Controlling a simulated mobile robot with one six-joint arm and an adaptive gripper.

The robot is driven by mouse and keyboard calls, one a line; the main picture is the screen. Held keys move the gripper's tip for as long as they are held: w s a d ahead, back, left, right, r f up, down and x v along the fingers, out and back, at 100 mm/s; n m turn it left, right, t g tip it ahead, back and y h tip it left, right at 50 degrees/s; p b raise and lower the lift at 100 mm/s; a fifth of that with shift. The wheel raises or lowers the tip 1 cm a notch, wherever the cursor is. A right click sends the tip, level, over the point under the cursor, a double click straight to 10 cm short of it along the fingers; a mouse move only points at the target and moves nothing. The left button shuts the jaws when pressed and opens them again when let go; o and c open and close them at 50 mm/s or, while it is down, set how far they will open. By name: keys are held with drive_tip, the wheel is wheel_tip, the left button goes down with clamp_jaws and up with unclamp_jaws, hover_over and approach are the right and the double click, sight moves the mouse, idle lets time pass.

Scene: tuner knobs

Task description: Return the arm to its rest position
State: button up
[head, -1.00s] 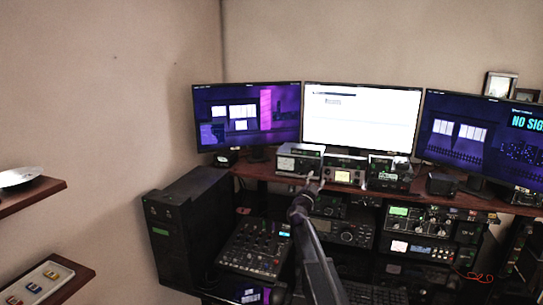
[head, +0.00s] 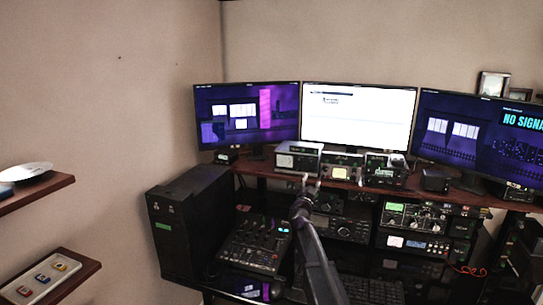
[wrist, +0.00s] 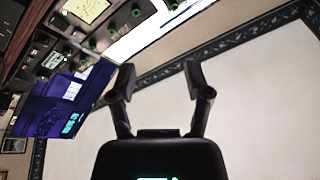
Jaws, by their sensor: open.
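My gripper (head: 311,183) is in front of the radio desk in the head view, at the end of my arm, which reaches up from the bottom of the picture. Its fingertips are just below the small meters on the desk's upper shelf; I cannot tell the exact gap in depth. In the wrist view my gripper (wrist: 158,80) has its two fingers spread apart with nothing between them. Beyond the fingers that view shows pale wall or ceiling with a dark patterned border (wrist: 225,53).
Three monitors stand on the desk: left (head: 247,114), middle (head: 358,124) and right (head: 478,134). A black computer tower (head: 188,225) and a mixer (head: 254,244) are left of my arm. Stacked radios (head: 413,220) are to the right. Wall shelves (head: 40,192) are at far left.

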drive_tip(key=s+a+f+n+g+y, duration=0.3)
drive_tip(key=s+f+n+g+y, duration=0.25)
drive_tip(key=s+f, duration=0.3)
drive_tip(key=s+a+f+n+g+y, duration=0.35)
drive_tip(key=s+f+n+y, duration=0.2)
drive_tip(key=s+f, duration=0.35)
drive_tip(key=s+d+f+g+h, duration=0.1)
drive_tip(key=s+d+f+g, duration=0.1)
drive_tip(key=s, duration=0.7)
drive_tip(key=s+d+f+g+h, duration=0.1)
drive_tip(key=s+d+f+g, duration=0.1)
drive_tip(key=s+g, duration=0.3)
drive_tip(key=s+d+f+g+h, duration=0.1)
drive_tip(key=s+d+f+g, duration=0.2)
drive_tip(key=s, duration=1)
drive_tip(key=shift+d+m+g+h, duration=0.3)
drive_tip(key=shift+d+g, duration=0.3)
drive_tip(key=shift+c, duration=0.5)
